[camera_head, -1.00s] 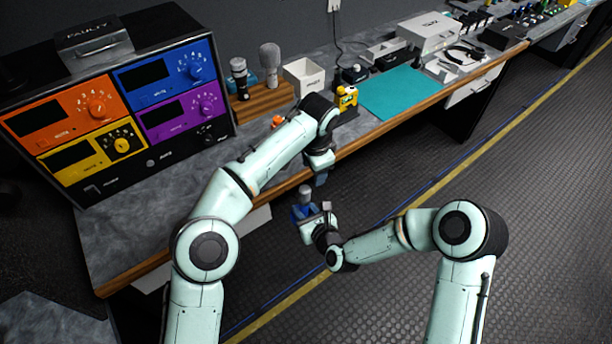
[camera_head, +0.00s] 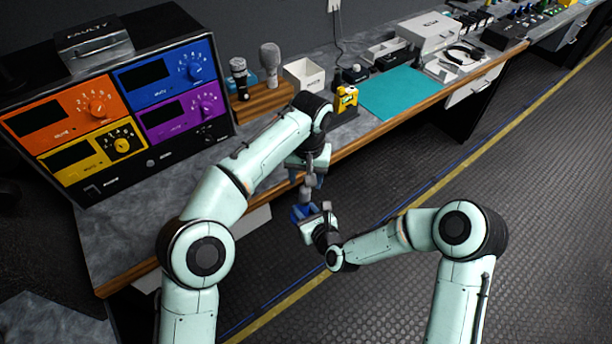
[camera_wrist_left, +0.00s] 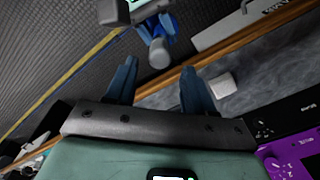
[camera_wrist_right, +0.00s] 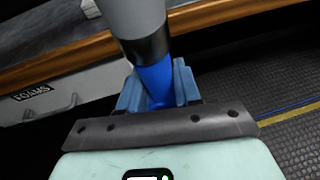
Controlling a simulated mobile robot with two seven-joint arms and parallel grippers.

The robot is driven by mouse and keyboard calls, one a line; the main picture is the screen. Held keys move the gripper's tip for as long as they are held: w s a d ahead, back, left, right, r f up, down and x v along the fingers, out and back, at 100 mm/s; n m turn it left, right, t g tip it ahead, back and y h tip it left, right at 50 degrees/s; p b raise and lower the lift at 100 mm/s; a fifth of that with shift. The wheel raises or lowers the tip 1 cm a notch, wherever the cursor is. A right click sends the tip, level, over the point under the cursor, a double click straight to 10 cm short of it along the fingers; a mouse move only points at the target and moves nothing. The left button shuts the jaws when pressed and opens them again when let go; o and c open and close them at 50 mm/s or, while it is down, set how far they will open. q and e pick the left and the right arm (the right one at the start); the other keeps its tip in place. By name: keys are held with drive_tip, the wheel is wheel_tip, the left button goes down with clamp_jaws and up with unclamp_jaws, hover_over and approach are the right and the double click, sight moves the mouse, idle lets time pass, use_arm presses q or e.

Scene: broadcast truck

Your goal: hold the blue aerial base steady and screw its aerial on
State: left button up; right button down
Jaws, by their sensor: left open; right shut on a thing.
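My right gripper (camera_head: 312,214) is shut on the blue aerial base (camera_wrist_right: 156,82), holding it upright in front of the bench, off the table. A thick grey cylinder (camera_wrist_right: 135,18), apparently the aerial, rises from the base with a dark band at its lower end. It also shows in the head view (camera_head: 306,192), and its rounded grey end faces me in the left wrist view (camera_wrist_left: 159,54). I cannot tell how tightly it is seated. My left gripper (camera_wrist_left: 158,68) is open and empty, just above the grey end, fingers to either side and pointing toward it.
The bench edge (camera_head: 375,137) runs close behind both grippers. On the bench are a wooden rack (camera_head: 262,99) with microphones, a white box (camera_head: 304,76), a yellow device (camera_head: 346,97) and a teal mat (camera_head: 402,93). Floor at the right is clear.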

sight(305, 189)
use_arm(q)
drive_tip(key=shift+w+a+f, duration=0.1)
drive_tip(key=shift+f, duration=1.9)
drive_tip(key=shift+w+f, duration=0.1)
drive_tip(key=shift+f, duration=1.85)
clamp_jaws()
drive_tip(key=m, duration=0.5)
drive_tip(key=shift+o, duration=0.5)
unclamp_jaws()
drive_tip(key=shift+r, duration=0.15)
wheel_tip(305, 189, up, 4)
drive_tip(key=shift+s+r, duration=0.1)
drive_tip(key=shift+r, duration=0.05)
drive_tip(key=shift+c, duration=0.5)
